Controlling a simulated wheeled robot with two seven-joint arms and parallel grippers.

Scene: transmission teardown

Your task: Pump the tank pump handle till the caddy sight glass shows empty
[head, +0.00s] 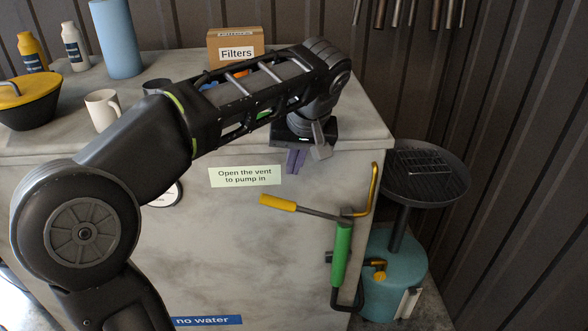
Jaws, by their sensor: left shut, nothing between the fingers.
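A green pump body (341,255) stands upright at the right front corner of the bench. A pump handle with a yellow grip (278,203) sticks out to the left from its top, tilted slightly up toward the grip. The teal caddy tank (388,268) stands on the floor to the right, under a dark round drain pan (425,172). A pale upright strip (408,303), perhaps the sight glass, is on its front; its level is unreadable. My left gripper (307,156) is shut and empty, pointing down at the bench's front edge, above and apart from the handle. My right gripper is out of view.
The bench top (360,125) holds a Filters box (236,47), a white mug (102,109), bottles and a yellow-lidded pot (28,100). A vent label (245,176) is on the bench front. A yellow bent pipe (374,188) rises beside the pump. Tools hang on the back wall.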

